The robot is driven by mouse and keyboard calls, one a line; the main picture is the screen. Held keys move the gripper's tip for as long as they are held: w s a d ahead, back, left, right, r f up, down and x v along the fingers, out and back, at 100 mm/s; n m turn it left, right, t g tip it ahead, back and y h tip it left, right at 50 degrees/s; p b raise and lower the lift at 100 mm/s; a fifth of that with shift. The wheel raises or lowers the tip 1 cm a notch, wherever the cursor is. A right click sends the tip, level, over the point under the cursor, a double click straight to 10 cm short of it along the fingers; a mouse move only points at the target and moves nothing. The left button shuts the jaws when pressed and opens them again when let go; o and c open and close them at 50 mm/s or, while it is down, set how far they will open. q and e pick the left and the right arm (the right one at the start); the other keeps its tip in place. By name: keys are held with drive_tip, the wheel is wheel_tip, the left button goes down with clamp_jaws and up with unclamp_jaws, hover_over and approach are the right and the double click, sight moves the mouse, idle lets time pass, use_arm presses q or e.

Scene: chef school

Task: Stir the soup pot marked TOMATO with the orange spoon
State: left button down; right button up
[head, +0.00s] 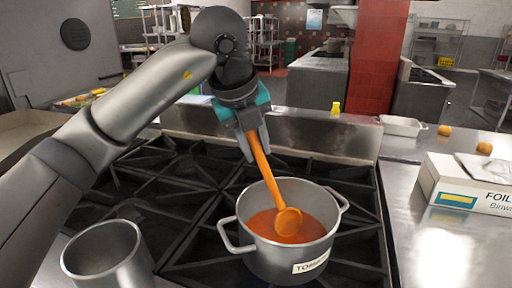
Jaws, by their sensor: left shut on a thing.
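The soup pot (280,262) stands on the black stove grate at the lower middle of the head view. It is a metal pot with two side handles, and the visible part of its white label reads "TOM". Orange-red soup (313,229) fills part of it. My left gripper (251,140) is above and behind the pot, shut on the upper handle of the orange spoon (265,166). The spoon slants down to the right, and its bowl is inside the pot at the soup. I cannot tell how deep it dips. My right gripper is not in view.
An empty metal container (105,250) stands at the lower left, beside the pot. A foil box (470,190) lies on the steel counter at right. A white tray (401,126), a yellow bottle (336,107) and orange round items (484,148) are farther back.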

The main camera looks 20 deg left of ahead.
use_arm(q)
wheel_tip(320, 180, up, 14)
drive_tip(key=p, duration=1)
drive_tip(key=shift+r, duration=0.1)
idle(0.7)
